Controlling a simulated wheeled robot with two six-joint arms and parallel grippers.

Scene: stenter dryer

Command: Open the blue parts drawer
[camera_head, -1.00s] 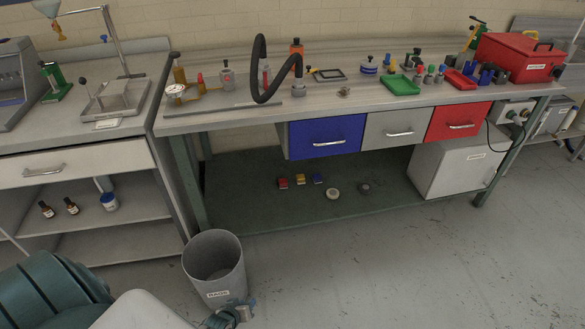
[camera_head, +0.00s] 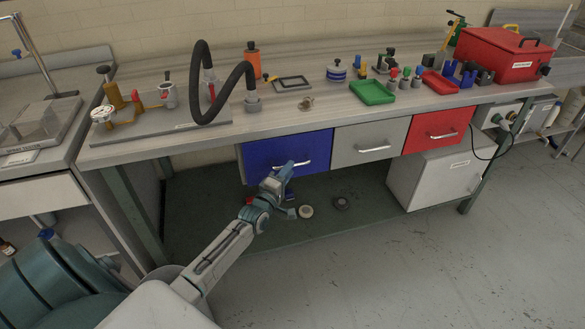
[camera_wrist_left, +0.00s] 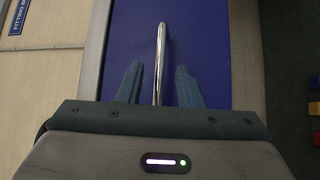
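The blue parts drawer (camera_head: 262,155) is under the workbench, left of a grey and a red drawer. Its front looks level with theirs, so it appears closed. Its metal bar handle (camera_head: 304,165) also shows in the left wrist view (camera_wrist_left: 161,45), running lengthwise against the blue front. My left gripper (camera_head: 284,172) is at the drawer front, by the handle. In the left wrist view its two fingers (camera_wrist_left: 158,69) are apart, one on each side of the handle, with gaps between. My right gripper is not in view.
The grey drawer (camera_head: 372,140) and red drawer (camera_head: 436,133) sit to the right. A black hose (camera_head: 203,85) and a green tray (camera_head: 373,93) are on the bench top. A lower shelf (camera_head: 205,220) holds small items. The floor in front is open.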

